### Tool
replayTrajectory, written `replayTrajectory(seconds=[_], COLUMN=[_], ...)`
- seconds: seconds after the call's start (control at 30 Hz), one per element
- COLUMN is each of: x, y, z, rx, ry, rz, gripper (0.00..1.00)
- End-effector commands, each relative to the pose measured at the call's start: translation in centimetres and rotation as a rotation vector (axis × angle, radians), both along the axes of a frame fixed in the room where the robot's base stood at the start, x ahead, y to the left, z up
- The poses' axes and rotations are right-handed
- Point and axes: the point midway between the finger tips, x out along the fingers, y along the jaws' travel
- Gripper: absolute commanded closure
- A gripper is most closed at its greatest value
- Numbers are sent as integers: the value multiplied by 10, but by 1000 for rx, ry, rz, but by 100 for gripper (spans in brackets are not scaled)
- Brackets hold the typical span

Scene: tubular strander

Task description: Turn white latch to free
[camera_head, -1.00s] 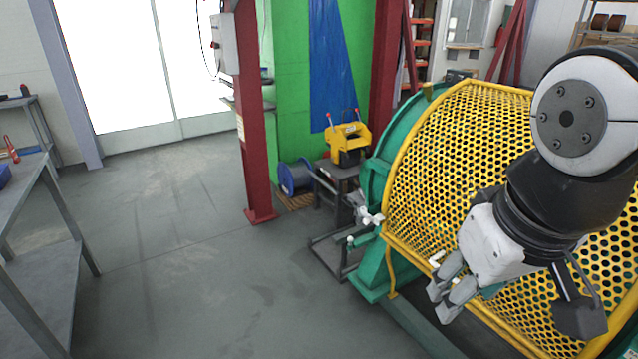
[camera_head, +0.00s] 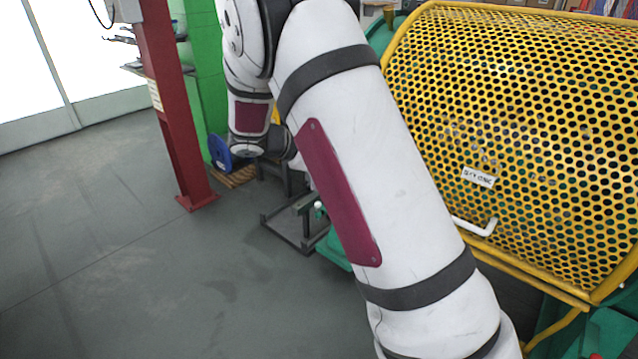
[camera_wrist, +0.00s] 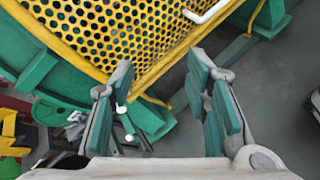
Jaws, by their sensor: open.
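The white latch (camera_head: 476,227) is a bent white bar at the lower edge of the yellow perforated guard (camera_head: 520,120). In the wrist view, the white latch (camera_wrist: 207,12) shows at the top edge, right of centre, partly cut off. My gripper (camera_wrist: 158,85) is open and empty, its two green-padded fingers spread apart. The latch lies beyond the fingertips and is not between them. In the head view my gripper is hidden behind my arm, which crosses the middle of the picture.
The yellow guard (camera_wrist: 110,35) fills the upper left of the wrist view, with green machine frame (camera_wrist: 35,70) below it. A red post (camera_head: 172,110) and a blue spool (camera_head: 220,152) stand behind my arm. Grey floor (camera_head: 110,250) is clear at the left.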

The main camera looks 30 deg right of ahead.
Motion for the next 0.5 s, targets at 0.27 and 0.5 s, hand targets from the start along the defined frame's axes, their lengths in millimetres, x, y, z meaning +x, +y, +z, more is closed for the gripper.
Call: replayTrajectory(seconds=[0.27,0.5], x=[96,140], y=[2,15], z=[-130,-200], rx=[-321,-502], ry=[257,386], rz=[265,424], gripper=[57,57])
